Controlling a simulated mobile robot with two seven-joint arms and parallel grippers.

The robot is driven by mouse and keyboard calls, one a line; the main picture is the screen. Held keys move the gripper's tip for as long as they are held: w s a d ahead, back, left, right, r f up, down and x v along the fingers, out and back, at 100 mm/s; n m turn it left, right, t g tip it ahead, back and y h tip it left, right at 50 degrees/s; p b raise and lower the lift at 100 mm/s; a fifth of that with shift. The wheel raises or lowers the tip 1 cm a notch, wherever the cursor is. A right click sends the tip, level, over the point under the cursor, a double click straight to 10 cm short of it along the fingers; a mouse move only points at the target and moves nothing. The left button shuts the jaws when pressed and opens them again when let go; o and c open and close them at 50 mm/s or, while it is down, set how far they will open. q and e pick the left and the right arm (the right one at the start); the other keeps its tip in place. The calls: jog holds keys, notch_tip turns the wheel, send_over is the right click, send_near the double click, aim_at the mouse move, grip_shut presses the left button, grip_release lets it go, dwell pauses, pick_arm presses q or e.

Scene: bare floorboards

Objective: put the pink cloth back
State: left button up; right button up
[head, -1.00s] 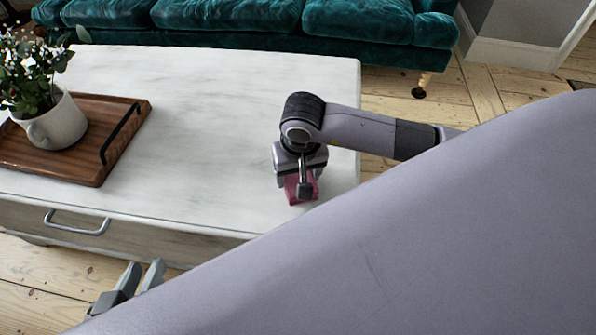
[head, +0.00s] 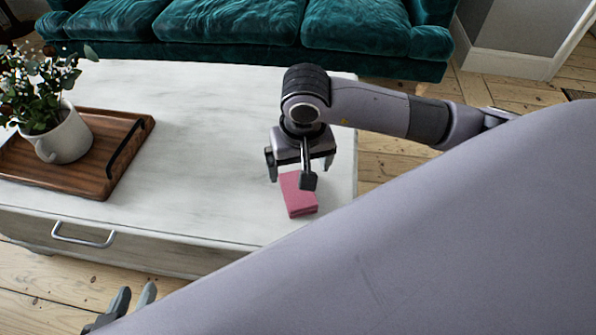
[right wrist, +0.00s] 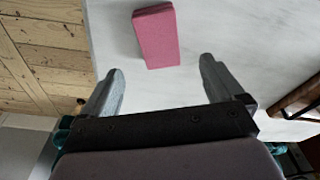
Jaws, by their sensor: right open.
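The pink cloth (head: 298,196) is folded into a small flat block and lies on the white table (head: 200,130) near its right front corner. It also shows whole at the top of the right wrist view (right wrist: 157,36), beyond the fingertips. My right gripper (head: 300,172) is above and just behind the cloth, its fingers spread with nothing between them. In the right wrist view the open fingers (right wrist: 160,72) are apart from the cloth. My left gripper (head: 133,299) is at the lower left, in front of the table, partly cut off behind my own arm.
A wooden tray (head: 105,180) with a dark handle stands on the table's left, holding a white pot (head: 66,138) with a flowering plant. A drawer handle (head: 84,236) is on the table front. A green sofa (head: 230,22) stands behind. The table's middle is clear.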

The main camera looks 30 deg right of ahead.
jog(key=s+a+r+m+g+y, duration=0.25)
jog(key=s+a+y, duration=0.3)
jog(key=a, duration=0.35)
jog(key=s+a+r+m+g+y, duration=0.25)
jog(key=s+a+y, duration=0.3)
jog(key=a, duration=0.35)
jog(key=w+a+r+m+t+y, duration=0.1)
jog(key=a+r+m+t+y, duration=0.3)
jog(key=r+m+y, duration=0.9)
jog(key=w+d+f+m+t+h, duration=0.35)
jog(key=d+m+t+h, duration=0.45)
jog(key=m, duration=0.8)
jog(key=w+d+f+m+t+h, duration=0.4)
jog(key=m+t, duration=0.5)
jog(key=m, duration=0.7)
jog(key=s+d+f+m+g+h, duration=0.1)
jog(key=f+m+g+h, duration=0.1)
jog(key=f+m, duration=0.3)
jog(key=s+d+f+m+g+h, duration=0.2)
jog(key=f+m+h, duration=0.1)
jog(key=f+m, duration=0.2)
jog(key=s+d+f+m+g+h, duration=0.1)
jog(key=s+f+m+g+h, duration=0.1)
jog(key=f+m, duration=0.3)
jog(key=shift+d+f+m+h, duration=0.3)
jog(key=shift+d+f, duration=0.05)
jog(key=shift+d, duration=0.05)
